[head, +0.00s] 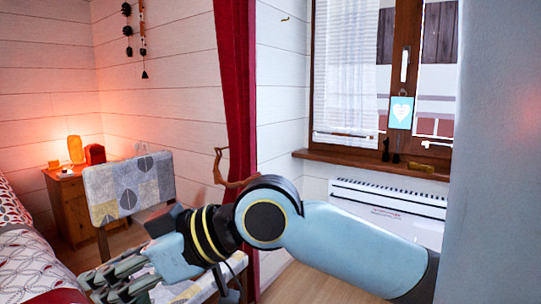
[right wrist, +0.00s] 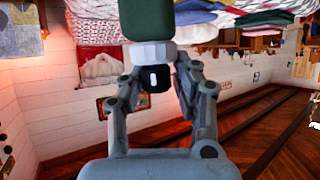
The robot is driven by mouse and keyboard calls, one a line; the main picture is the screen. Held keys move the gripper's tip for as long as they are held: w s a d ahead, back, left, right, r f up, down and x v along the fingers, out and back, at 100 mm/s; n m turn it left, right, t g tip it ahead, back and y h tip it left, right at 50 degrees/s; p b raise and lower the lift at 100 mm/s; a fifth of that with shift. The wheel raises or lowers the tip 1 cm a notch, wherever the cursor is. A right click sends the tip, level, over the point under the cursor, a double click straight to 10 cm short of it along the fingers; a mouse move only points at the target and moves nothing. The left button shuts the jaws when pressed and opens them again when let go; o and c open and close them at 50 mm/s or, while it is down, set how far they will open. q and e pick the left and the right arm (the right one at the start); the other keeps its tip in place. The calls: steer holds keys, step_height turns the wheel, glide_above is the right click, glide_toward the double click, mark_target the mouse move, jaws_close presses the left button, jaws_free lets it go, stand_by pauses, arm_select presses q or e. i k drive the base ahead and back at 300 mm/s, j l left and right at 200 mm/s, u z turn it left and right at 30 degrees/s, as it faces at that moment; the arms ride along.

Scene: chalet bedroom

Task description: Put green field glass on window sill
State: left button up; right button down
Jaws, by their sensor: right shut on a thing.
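My right gripper (head: 104,284) reaches low across the head view to the left, in front of the chair and beside the bed. In the right wrist view, its two fingers (right wrist: 157,82) are shut on the green field glass (right wrist: 147,18), which has a dark green body, a pale grey band and a black end. The field glass cannot be made out in the head view. The brown wooden window sill (head: 340,162) is at the right, under the window and well away from the gripper. My left gripper is out of view.
Small dark figures (head: 390,152) and a brass-coloured piece (head: 421,168) are at the sill's right part; its left part looks clear. A white heater (head: 388,198) is below. A patterned chair (head: 130,187), red curtain (head: 236,90) and bed (head: 30,265) stand left of the window.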

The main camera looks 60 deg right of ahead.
mark_target(346, 158)
steer(key=l+z, duration=0.15)
steer(key=l, duration=0.25)
steer(key=i+l+z, duration=0.15)
steer(key=l, duration=0.2)
steer(key=l+z, duration=0.2)
steer(key=l, duration=0.15)
steer(key=i+l+z, duration=0.15)
steer(key=l, duration=0.2)
steer(key=i+l, duration=0.15)
steer(key=l, duration=0.25)
steer(key=i+l, duration=0.1)
steer(key=l, duration=0.3)
steer(key=i+l+z, duration=0.1)
steer(key=l, duration=0.25)
steer(key=i+l, duration=0.2)
steer(key=l, duration=0.2)
steer(key=i+l, duration=0.15)
steer(key=l, duration=0.2)
steer(key=i+l, duration=0.15)
steer(key=l, duration=0.25)
steer(key=k+z, duration=0.05)
